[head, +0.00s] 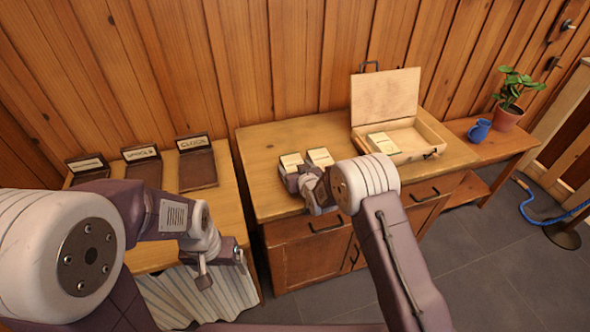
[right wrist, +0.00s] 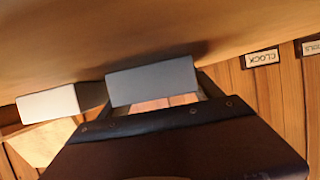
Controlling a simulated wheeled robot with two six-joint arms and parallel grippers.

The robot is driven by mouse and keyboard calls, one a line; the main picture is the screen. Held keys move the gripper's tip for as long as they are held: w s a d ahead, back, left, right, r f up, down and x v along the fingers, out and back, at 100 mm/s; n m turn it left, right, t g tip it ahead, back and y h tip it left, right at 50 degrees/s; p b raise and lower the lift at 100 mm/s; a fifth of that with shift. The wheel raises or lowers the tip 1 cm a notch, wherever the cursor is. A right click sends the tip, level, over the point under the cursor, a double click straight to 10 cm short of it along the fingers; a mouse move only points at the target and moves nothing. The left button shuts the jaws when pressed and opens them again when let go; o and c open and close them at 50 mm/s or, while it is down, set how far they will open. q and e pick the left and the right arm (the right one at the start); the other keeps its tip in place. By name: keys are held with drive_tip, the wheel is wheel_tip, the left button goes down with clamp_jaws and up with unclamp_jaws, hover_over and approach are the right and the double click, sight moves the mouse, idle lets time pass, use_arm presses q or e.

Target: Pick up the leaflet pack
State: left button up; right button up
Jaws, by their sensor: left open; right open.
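Two cream leaflet packs stand on the wooden cabinet (head: 262,190): a left one (head: 291,160) and a right one (head: 320,156). A third pack (head: 383,142) lies in the open wooden case (head: 425,133). My right gripper (head: 293,177) is open, low at the near side of the left pack. In the right wrist view, a grey-shaded pack (right wrist: 152,80) lies between its finger tips, and a paler pack (right wrist: 48,103) is beside it. Contact cannot be told. My left gripper (head: 222,262) is open and empty near the left table's front edge.
Dark labelled trays, including one marked CLOCK (head: 198,168), stand on the left table (head: 228,205). A blue mug (head: 479,130) and a potted plant (head: 508,115) stand on the right bench. A gap separates table and cabinet.

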sight(295, 167)
drive_tip(key=c, duration=1.3)
drive_tip(key=shift+r, duration=2.15)
drive_tip(key=d+r, duration=0.2)
drive_tip(key=d, duration=0.2)
drive_tip(key=d+r, duration=0.2)
drive_tip(key=d, duration=0.1)
drive_tip(key=d+r+p, duration=0.1)
drive_tip(key=d+r, duration=0.1)
drive_tip(key=d, duration=0.2)
drive_tip(key=shift+w+d+r, duration=0.35)
drive_tip(key=shift+w+r, duration=0.05)
